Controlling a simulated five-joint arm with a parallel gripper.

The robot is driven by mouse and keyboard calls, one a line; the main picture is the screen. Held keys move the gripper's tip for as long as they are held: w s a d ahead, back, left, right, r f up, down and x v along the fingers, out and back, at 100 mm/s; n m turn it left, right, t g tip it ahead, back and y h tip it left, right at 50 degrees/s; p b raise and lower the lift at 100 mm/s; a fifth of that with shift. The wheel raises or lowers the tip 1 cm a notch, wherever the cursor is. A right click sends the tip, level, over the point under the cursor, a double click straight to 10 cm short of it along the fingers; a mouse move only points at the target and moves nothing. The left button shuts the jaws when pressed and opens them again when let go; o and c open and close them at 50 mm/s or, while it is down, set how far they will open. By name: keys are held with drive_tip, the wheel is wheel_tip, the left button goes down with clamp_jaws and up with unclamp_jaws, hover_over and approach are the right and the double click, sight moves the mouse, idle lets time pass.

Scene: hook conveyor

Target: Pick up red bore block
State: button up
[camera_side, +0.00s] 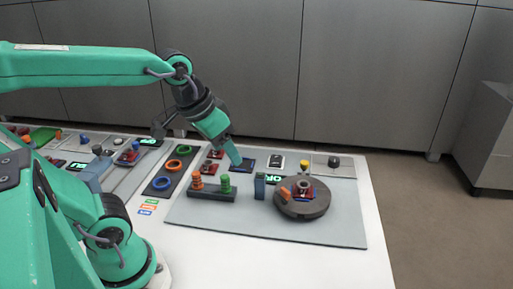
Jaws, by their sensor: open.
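A small red block with a grey round part on top (303,187) sits on the dark round turntable (318,207) at the right of the grey mat; blue shows beside it. It looks like the red bore block, but the picture is too small to show its bore clearly. My gripper (237,160) is open and points down and right over the back of the mat. It is to the left of the turntable, apart from the red block. Its fingertips are small and hard to make out, and I see nothing held in it.
A dark rack with orange and green pegs (212,191) stands left of the turntable. A blue-grey upright block (260,186) stands between them. Small red items (208,168) lie behind the rack. A dark strip (165,178) with coloured rings is at left. The mat's front (270,228) is clear.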

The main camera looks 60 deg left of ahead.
drive_tip(key=w+f+n+g, duration=0.1)
drive_tip(key=w+f+g, duration=0.1)
drive_tip(key=w, duration=1.1)
drive_tip(key=n+g, duration=0.2)
drive_tip(key=g, duration=0.1)
approach(304, 181)
drive_tip(key=s+d, duration=0.1)
drive_tip(key=d, duration=0.1)
drive_tip(key=shift+s+a+f, duration=0.1)
drive_tip(key=shift+a+f, duration=0.1)
drive_tip(key=shift+f, duration=1.25)
drive_tip(key=shift+a+f, duration=0.15)
drive_tip(key=shift+f, duration=1.35)
drive_tip(key=shift+s+a+f, duration=0.1)
drive_tip(key=shift+a+f, duration=0.1)
drive_tip(key=shift+f, duration=1.25)
drive_tip(key=shift+w, duration=0.1)
clamp_jaws()
